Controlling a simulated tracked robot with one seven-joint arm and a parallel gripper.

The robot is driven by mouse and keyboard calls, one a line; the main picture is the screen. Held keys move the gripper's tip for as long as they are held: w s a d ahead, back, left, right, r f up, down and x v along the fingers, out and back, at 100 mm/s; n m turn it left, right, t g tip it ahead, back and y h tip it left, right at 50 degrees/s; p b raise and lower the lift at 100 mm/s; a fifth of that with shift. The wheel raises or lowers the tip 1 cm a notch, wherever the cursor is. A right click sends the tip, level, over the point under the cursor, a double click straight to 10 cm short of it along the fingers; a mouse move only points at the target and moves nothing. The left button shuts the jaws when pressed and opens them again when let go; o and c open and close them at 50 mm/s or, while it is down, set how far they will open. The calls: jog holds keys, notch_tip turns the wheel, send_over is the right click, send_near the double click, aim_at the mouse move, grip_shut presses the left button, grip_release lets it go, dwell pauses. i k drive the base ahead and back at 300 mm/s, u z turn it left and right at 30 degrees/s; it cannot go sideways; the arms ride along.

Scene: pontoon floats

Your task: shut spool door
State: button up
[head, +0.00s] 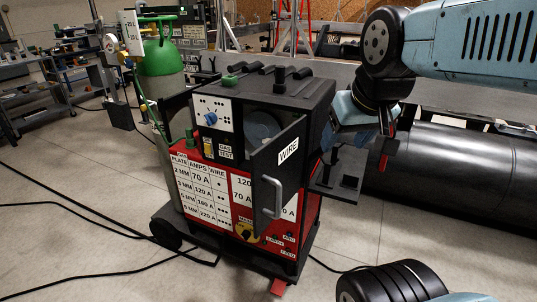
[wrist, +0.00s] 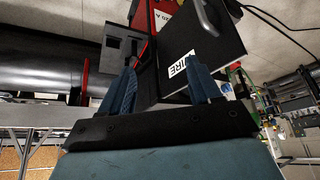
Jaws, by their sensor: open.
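The spool door (head: 285,175) is a dark panel with a white WIRE label and a grey handle (head: 270,198). It stands open at the front of the welding machine (head: 195,165), with the spool (head: 262,127) visible in the gap to its left. In the wrist view the door (wrist: 222,38) shows beyond the fingers, its label partly behind the right finger. My gripper (head: 343,122) is at the machine's right side, fingers toward it. In the wrist view my gripper (wrist: 160,82) is open, its blue fingers apart. I cannot tell whether a finger touches anything.
A green-topped gas cylinder (head: 160,55) stands behind the machine at left. A large dark cylinder (head: 450,170) lies at right, near my arm. Black cables (head: 100,227) cross the floor at left.

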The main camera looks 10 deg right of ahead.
aim_at(276, 167)
jog(key=u, duration=0.7)
jog(key=k, duration=0.9)
jog(key=z, duration=0.65)
